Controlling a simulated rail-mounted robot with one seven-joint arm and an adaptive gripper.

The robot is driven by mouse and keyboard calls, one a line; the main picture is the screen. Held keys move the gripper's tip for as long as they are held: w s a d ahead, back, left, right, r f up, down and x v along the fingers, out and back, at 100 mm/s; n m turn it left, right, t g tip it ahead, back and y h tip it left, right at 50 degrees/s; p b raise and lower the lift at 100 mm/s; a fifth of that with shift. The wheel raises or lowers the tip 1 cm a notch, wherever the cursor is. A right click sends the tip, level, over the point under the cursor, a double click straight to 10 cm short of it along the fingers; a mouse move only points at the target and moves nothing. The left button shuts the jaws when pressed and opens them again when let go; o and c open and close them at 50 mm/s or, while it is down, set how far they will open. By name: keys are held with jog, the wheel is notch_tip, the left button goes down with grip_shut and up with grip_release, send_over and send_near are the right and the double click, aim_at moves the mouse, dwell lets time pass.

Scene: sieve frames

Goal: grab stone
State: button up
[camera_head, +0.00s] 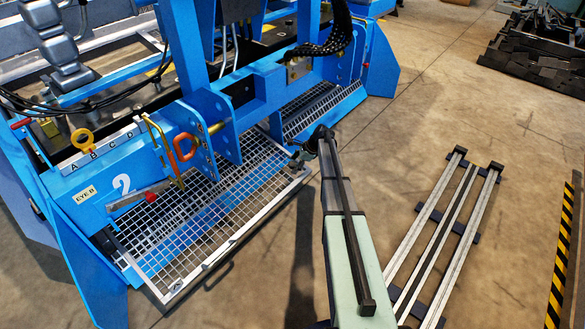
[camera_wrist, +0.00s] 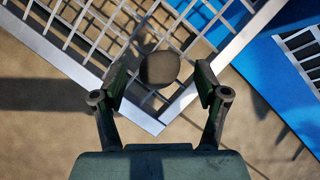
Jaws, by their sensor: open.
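The stone (camera_wrist: 160,68) is a dark brownish-grey, rounded lump in the wrist view. It appears at the corner of a metal grid sieve (camera_wrist: 90,62), near its frame. My gripper (camera_wrist: 161,84) is open, with one finger on either side of the stone and a visible gap on both sides. I cannot tell how far above or below the fingertips the stone is. In the head view my gripper (camera_head: 300,160) is at the right corner of the sieve (camera_head: 232,243), and the stone cannot be made out there.
A second sieve (camera_head: 315,108) lies behind. Metal rails (camera_head: 433,236) lie on the floor at right. Bare floor lies between.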

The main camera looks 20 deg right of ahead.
jog(key=c, duration=1.2)
jog(key=shift+c, duration=0.2)
jog(key=shift+r, duration=0.1)
